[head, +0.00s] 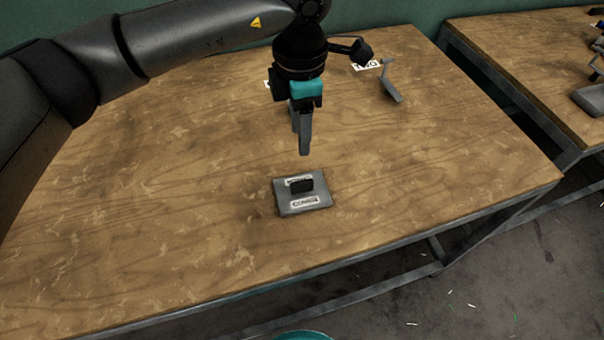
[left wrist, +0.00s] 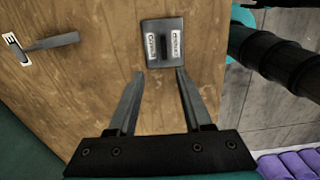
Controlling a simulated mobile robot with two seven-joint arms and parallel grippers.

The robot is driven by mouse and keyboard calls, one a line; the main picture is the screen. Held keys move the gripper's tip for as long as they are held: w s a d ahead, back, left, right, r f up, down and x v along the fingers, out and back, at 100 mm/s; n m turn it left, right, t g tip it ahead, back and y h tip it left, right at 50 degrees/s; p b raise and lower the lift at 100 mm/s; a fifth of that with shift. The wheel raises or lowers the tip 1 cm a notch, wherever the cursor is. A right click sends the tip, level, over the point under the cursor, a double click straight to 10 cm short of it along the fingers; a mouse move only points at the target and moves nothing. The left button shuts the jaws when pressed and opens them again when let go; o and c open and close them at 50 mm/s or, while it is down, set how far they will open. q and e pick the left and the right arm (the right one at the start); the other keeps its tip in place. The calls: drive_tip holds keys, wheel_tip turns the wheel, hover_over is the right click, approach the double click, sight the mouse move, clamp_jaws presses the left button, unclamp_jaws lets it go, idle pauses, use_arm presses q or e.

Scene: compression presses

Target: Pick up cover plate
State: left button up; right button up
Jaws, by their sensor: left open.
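The cover plate (head: 302,203) is a flat grey square plate with a black raised handle and two white labels. It lies flat on the wooden table (head: 180,200). My left gripper (head: 304,152) hangs above the table, just behind the plate in the head view, pointing down. Its fingers are apart and hold nothing. In the left wrist view the cover plate (left wrist: 162,42) lies ahead of the open fingertips (left wrist: 159,72), with the handle roughly in line with the gap between them. My right gripper does not show.
A grey bracket-like piece (head: 390,82) stands at the back of the table by a white label (head: 367,65). A second table (head: 530,60) with grey items stands at the right, across a gap. The table around the plate is clear.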

use_arm(q)
wheel_tip(320, 180, down, 4)
hover_over(302, 182)
wheel_tip(302, 182, down, 4)
drive_tip(key=shift+w+a+f, duration=0.1)
drive_tip(key=shift+f, duration=0.05)
drive_tip(key=shift+f+b, duration=0.3)
drive_tip(key=shift+f, duration=0.4)
wheel_tip(302, 182, down, 5)
drive_tip(key=shift+r, duration=0.1)
clamp_jaws()
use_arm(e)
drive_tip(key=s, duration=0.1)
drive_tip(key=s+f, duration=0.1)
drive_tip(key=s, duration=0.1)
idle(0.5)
